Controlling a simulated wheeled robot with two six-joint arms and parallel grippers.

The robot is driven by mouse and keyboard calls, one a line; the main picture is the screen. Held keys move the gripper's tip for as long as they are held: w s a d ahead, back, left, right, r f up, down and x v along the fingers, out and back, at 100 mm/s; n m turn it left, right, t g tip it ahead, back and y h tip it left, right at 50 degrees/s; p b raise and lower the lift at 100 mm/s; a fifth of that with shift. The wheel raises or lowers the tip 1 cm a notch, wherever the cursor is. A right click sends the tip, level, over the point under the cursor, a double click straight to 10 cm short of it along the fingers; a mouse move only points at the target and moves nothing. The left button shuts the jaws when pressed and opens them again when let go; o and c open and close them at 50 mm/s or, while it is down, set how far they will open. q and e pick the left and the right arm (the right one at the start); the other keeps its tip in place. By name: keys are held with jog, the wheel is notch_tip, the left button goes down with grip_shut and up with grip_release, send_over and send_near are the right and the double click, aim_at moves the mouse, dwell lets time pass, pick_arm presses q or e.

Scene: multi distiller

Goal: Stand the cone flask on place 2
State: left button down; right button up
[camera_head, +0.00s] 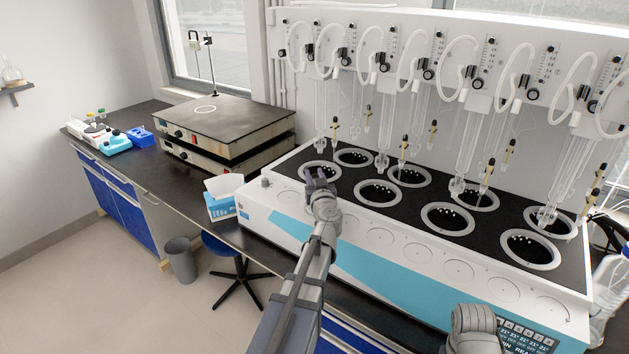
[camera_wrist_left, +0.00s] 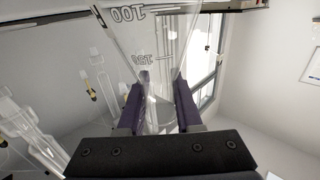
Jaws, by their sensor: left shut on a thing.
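My left gripper (camera_head: 318,180) is over the front left part of the distiller's black top, close to the front-row ring at the far left (camera_head: 306,168). In the left wrist view the left gripper (camera_wrist_left: 158,105) is shut on the clear cone flask (camera_wrist_left: 145,40). In the head view the flask is too clear to make out. The distiller (camera_head: 400,255) has two rows of ringed wells; no place number is legible.
Glass tubes and white hoses (camera_head: 465,150) hang over the wells from the back panel. A hot plate (camera_head: 222,125), a tissue box (camera_head: 223,197) and a blue rack (camera_head: 140,136) stand on the bench at left. A bin (camera_head: 181,260) and stool (camera_head: 238,275) are on the floor.

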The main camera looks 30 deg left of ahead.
pick_arm(q)
jog(key=shift+f, duration=0.15)
jog(key=c, duration=0.6)
grip_release()
